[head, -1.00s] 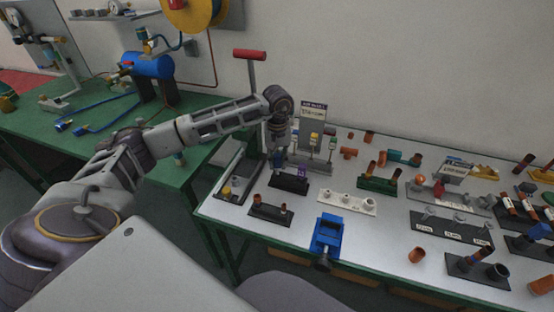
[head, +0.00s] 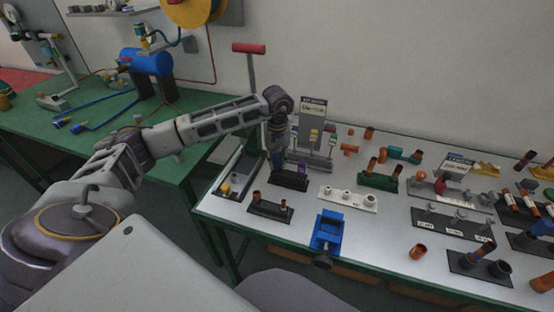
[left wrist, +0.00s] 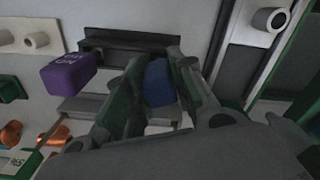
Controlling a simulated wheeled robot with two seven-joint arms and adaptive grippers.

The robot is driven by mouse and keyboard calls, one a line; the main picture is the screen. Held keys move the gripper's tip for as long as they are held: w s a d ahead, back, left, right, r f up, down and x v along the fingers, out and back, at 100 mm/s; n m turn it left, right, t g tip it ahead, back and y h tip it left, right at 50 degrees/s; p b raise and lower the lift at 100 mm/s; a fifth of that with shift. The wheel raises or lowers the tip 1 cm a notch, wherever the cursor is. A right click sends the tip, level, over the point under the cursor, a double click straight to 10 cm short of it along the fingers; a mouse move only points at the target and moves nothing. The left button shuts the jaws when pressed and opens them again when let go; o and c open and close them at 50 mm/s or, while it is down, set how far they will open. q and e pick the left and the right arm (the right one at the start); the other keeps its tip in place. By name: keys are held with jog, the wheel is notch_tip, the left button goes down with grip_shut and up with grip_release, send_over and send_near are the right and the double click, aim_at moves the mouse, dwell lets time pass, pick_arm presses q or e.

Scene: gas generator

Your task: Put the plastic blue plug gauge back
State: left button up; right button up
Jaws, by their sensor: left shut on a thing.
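My left gripper (head: 277,158) is shut on the blue plug gauge (left wrist: 158,84), which shows between the two fingers in the left wrist view. In the head view the gripper points down at the left end of a black holder (head: 290,182). The holder also shows in the left wrist view (left wrist: 130,46), just beyond the fingertips. A purple gauge (left wrist: 69,76) stands at the holder's other end; it is small in the head view (head: 301,170). I cannot tell whether the blue gauge touches the holder. My right gripper is out of view.
A grey stand with a sign (head: 313,107) is close behind the gripper. A red-handled tool (head: 249,60) rises to its left. A white holder (head: 347,199), a dark holder with copper fittings (head: 270,208) and a blue vise (head: 327,232) stand nearby. Bare tabletop lies between them.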

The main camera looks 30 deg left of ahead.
pick_arm(q)
jog(key=shift+f, duration=0.15)
jog(key=o, duration=1)
jog(key=shift+c, duration=0.2)
jog(key=shift+r, duration=0.2)
jog(key=shift+r, duration=3.85)
jog(key=shift+r, duration=0.1)
